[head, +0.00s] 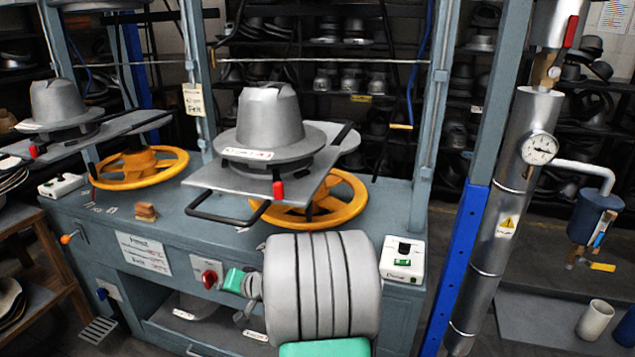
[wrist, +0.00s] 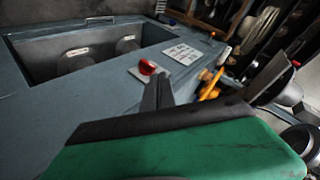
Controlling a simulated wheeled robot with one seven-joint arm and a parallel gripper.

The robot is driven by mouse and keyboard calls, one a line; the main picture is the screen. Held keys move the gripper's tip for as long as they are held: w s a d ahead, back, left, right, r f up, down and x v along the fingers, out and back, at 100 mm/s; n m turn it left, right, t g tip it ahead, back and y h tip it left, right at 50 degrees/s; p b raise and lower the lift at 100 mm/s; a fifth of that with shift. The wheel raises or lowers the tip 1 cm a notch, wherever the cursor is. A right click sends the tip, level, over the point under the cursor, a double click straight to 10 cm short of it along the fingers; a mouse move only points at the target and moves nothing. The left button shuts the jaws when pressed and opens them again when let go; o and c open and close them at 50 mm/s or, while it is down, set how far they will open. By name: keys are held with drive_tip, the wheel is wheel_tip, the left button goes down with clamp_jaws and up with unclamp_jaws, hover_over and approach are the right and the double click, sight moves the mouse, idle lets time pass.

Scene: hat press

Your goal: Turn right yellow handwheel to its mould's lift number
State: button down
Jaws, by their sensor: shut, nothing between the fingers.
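The right yellow handwheel (head: 360,203) lies flat on the blue-grey bench, partly covered by the plate above it and by my arm. Above it sits a grey hat-shaped mould (head: 268,118) with a white label (head: 246,154) on its brim, too small to read. My gripper is low in front of the bench's front panel, mostly hidden behind my wrist in the head view. In the wrist view its fingers (wrist: 157,92) are together and empty, pointing towards the red knob (wrist: 147,67). The gripper is apart from the handwheel.
A left yellow handwheel (head: 140,168) and second mould (head: 62,105) stand at left. A white switch box (head: 403,262) sits at the bench's right corner. A hanging tag (head: 193,100) and front placard (head: 145,252) carry unreadable writing. A blue post (head: 455,270) and gauge pipe stand right.

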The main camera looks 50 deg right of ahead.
drive_tip(key=s+d+r+m+t+h+p, duration=0.1)
drive_tip(key=d+r+m+h+p, duration=0.15)
drive_tip(key=d, duration=0.35)
drive_tip(key=s+d+r+m+t+h+p, duration=0.1)
drive_tip(key=d+r+m+t, duration=0.1)
drive_tip(key=d+r+m, duration=0.3)
drive_tip(key=m+h+p, duration=0.3)
drive_tip(key=m+h, duration=0.5)
approach(330, 221)
wheel_tip(330, 221, up, 4)
drive_tip(key=p+x, duration=0.3)
drive_tip(key=x, duration=0.7)
drive_tip(key=shift+r, duration=0.15)
drive_tip(key=a, duration=0.1)
drive_tip(key=w+a+p, duration=0.1)
drive_tip(key=a+p, duration=0.1)
drive_tip(key=shift+w+a, duration=0.15)
drive_tip(key=shift+w, duration=0.1)
